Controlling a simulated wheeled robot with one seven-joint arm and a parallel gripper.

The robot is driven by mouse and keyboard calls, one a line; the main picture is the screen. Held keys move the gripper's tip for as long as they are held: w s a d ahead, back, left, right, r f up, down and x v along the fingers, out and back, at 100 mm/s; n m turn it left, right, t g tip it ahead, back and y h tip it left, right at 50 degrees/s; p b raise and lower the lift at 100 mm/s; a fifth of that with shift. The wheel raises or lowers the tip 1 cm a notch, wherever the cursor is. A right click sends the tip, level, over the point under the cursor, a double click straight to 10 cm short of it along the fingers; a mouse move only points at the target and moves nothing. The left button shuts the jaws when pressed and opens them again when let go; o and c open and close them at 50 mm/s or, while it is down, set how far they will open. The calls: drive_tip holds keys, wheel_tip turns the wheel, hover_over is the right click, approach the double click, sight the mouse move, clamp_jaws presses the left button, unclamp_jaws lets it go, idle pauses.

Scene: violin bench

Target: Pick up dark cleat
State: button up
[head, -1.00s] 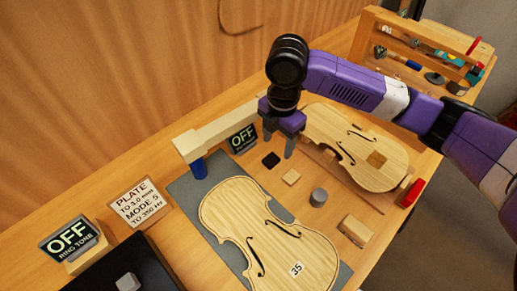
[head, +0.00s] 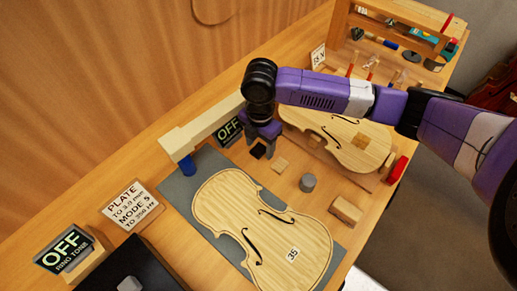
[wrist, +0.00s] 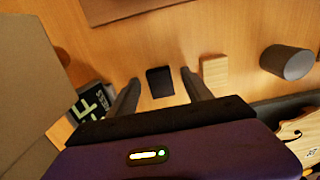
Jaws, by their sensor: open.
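The dark cleat (head: 258,151) is a small black square block lying on the bench. In the wrist view the dark cleat (wrist: 160,82) lies flat between the fingers, a little beyond the tips. My gripper (head: 262,150) points down over it in the head view, and its fingers partly frame it. My gripper (wrist: 160,90) is open and empty, with one finger on each side of the cleat. I cannot tell the exact height of the fingertips above the bench.
A pale wood cleat (head: 280,165) lies close to the right, also in the wrist view (wrist: 215,72). A grey cylinder (head: 308,182) and wood block (head: 346,210) are farther right. An OFF sign (head: 229,132) stands just left. Violin plates (head: 250,220) lie in front and behind (head: 330,125).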

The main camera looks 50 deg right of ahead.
clamp_jaws()
